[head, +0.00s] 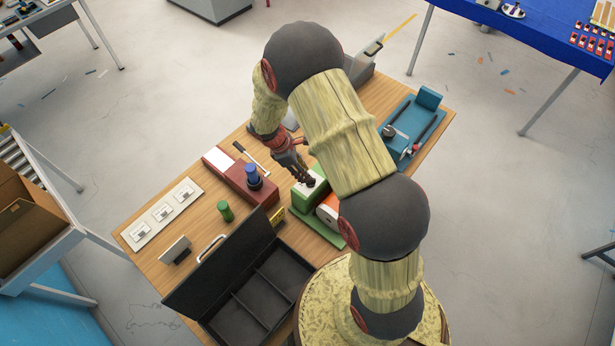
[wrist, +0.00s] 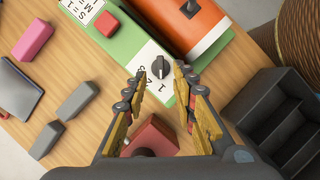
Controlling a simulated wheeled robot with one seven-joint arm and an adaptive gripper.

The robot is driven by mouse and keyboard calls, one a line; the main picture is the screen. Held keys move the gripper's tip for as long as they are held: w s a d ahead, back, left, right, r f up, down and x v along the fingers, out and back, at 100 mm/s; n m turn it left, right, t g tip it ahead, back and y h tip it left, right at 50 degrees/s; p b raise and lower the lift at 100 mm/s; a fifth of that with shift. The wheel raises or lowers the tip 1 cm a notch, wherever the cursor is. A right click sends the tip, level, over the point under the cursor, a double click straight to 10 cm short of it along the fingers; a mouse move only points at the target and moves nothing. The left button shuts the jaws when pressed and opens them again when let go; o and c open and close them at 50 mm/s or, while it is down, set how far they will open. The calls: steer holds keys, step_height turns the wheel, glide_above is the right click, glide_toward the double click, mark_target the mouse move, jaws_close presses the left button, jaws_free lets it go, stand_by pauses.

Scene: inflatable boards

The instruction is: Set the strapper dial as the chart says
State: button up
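The strapper is a green box (head: 301,201) with an orange drum (head: 327,211) beside it. In the wrist view the green body (wrist: 123,42) carries a black dial (wrist: 160,67) on a white plate with black marks, only partly readable. A white label (wrist: 82,14) with black letters, cut by the frame edge, lies near a red button (wrist: 106,22); I cannot tell whether it is the chart. My gripper (wrist: 158,90) is open and empty, its fingers apart on either side below the dial in the picture. In the head view my gripper (head: 308,184) is over the green box.
A black compartment case (head: 250,300) stands open at the front. A dark red block (head: 240,178) with a blue-topped part and a green cylinder (head: 225,211) stand left. A white three-part panel (head: 163,213) lies further left. A teal tool (head: 411,128) sits right.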

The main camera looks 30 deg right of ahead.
mark_target(311, 182)
steer(key=shift+x, duration=2.45)
steer(key=shift+s+d, duration=0.1)
steer(key=shift+d, duration=0.05)
steer(key=c, duration=0.4)
jaws_close()
